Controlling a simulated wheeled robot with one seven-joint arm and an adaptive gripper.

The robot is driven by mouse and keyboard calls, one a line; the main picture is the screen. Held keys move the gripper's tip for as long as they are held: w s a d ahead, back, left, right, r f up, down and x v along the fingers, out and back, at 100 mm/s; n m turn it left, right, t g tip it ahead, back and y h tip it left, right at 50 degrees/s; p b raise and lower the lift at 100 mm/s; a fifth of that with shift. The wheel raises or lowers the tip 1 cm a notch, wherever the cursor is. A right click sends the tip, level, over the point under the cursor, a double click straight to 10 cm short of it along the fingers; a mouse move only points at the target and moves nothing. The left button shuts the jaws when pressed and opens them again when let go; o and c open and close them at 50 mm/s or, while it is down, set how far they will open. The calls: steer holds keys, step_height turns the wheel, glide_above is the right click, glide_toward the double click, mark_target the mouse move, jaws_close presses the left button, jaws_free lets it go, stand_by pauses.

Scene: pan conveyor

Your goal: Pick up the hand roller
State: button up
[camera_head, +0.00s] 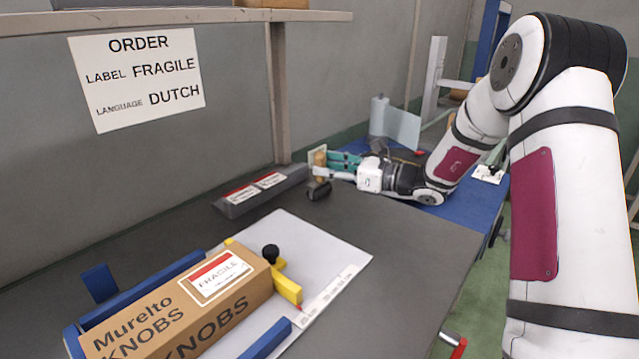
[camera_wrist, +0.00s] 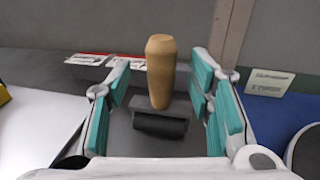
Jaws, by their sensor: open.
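The hand roller has a tan wooden handle (camera_wrist: 161,65) standing upright above a dark roller (camera_wrist: 160,123) in the wrist view. In the head view the roller end (camera_head: 318,190) shows at the table's far part, with the handle partly hidden by my fingers. My gripper (camera_wrist: 160,85) is open, with its teal-padded fingers on either side of the handle. A gap shows on both sides between the pads and the handle. My gripper also shows in the head view (camera_head: 338,168), reaching in from the right.
A grey label holder (camera_head: 262,192) lies by the wall, left of the roller. A Murelto Knobs box (camera_head: 180,308) with a FRAGILE label sits between blue and yellow guides in front. A post (camera_head: 278,95) stands behind the roller. A blue surface (camera_head: 440,208) lies right.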

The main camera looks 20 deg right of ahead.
steer(key=x, duration=0.3)
steer(key=shift+d, duration=0.1)
jaws_close()
